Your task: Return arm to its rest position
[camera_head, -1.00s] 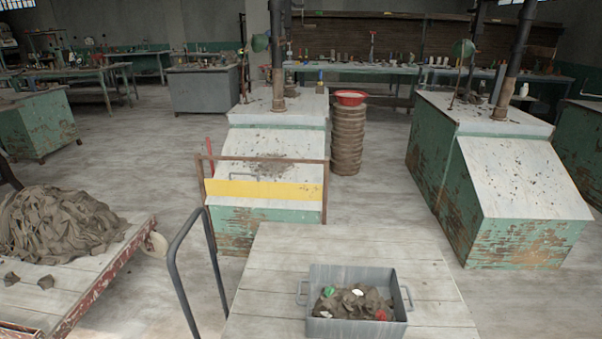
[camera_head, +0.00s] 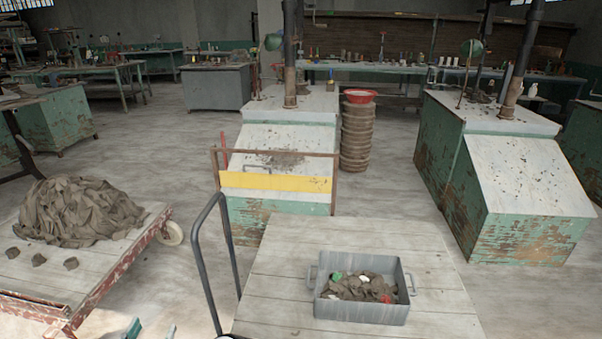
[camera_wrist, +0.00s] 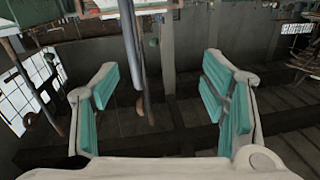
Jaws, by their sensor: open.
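My gripper (camera_wrist: 160,82) is open in the wrist view, its two teal-padded fingers wide apart with nothing between them. Parts of my gripper (camera_head: 152,331) also show at the bottom edge of the head view, left of the wooden cart. The grey bin (camera_head: 365,310) on that cart holds brown clay scraps with green, white and red bits. My gripper is apart from the bin. Most of my arm is out of view.
A wooden cart (camera_head: 290,265) with a dark handle (camera_head: 199,255) stands in front. At left, another cart (camera_head: 135,238) carries a brown cloth-like heap (camera_head: 75,210) and several lumps. Green workstations (camera_head: 265,210) stand beyond, with open floor between.

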